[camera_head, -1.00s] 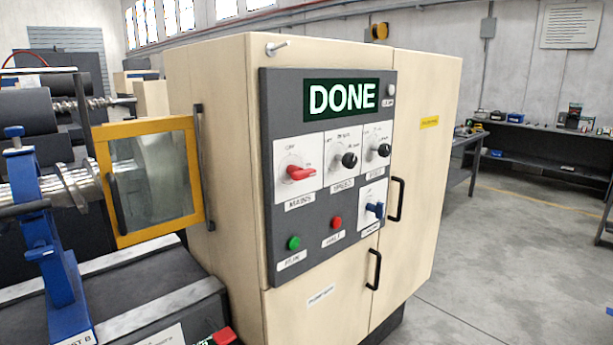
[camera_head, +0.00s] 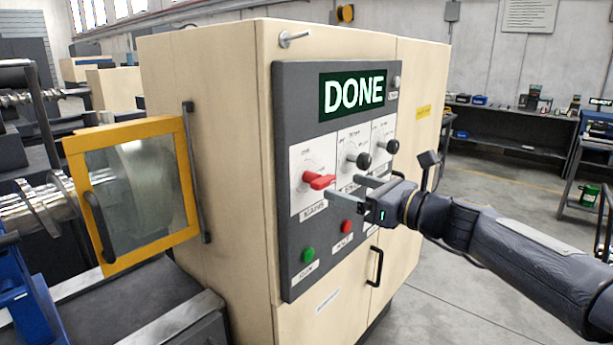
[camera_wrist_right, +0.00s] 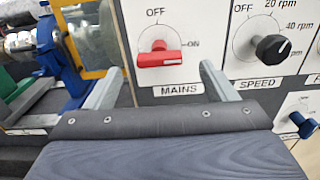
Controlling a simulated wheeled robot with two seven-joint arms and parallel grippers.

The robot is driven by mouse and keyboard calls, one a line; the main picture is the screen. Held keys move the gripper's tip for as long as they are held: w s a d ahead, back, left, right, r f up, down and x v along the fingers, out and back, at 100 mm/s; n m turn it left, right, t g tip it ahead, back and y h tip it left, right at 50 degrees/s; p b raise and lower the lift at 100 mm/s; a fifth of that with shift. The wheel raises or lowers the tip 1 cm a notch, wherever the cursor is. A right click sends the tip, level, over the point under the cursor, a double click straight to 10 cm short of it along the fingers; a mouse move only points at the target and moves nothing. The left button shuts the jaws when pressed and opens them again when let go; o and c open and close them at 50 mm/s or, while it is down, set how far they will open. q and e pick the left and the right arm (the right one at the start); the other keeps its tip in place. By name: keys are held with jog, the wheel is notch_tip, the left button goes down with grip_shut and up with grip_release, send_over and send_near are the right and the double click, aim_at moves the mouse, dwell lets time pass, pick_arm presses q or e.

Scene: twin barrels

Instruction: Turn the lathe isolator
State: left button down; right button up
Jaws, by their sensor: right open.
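The lathe isolator is the red MAINS handle (camera_head: 318,180) on the dark control panel (camera_head: 300,110) of the cream cabinet. In the right wrist view the red handle (camera_wrist_right: 160,58) lies level, its right end near the ON mark, with OFF marked above. My right gripper (camera_head: 348,188) is open in front of the panel, its fingers pointing at it. In the right wrist view its two fingers (camera_wrist_right: 160,78) stand to either side of and below the handle, apparently not touching it. My left gripper is not in view.
The display (camera_head: 352,94) reads DONE. Two black knobs (camera_head: 359,161) sit right of the handle. A green button (camera_head: 308,255) and a red button (camera_head: 347,227) are below. A blue switch (camera_wrist_right: 303,122) is lower right. The yellow-framed guard (camera_head: 137,190) stands left.

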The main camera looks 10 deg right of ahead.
aim_at(327, 185)
jog(key=p+x, duration=0.1)
jog(key=x, duration=0.5)
jog(key=shift+w+a, duration=0.25)
jog(key=shift+w, duration=0.05)
jog(key=c, duration=1)
jog(key=shift+s+f+n+b, duration=0.1)
jog(key=shift+f+n+b, duration=0.05)
jog(key=shift+n+b, duration=0.8)
jog(key=shift+f+n+b, duration=0.15)
jog(key=shift+n+b, duration=0.65)
jog(key=shift+n, duration=0.15)
jog(key=n+b, duration=0.3)
jog(key=n, duration=0.1)
jog(key=shift+a+n, duration=0.1)
jog(key=shift+n, duration=0.2)
jog(key=n+b, duration=0.4)
jog(key=n, duration=0.1)
jog(key=shift+f, duration=0.1)
jog(key=shift+n+b, duration=1.55)
jog(key=shift+n, duration=0.85)
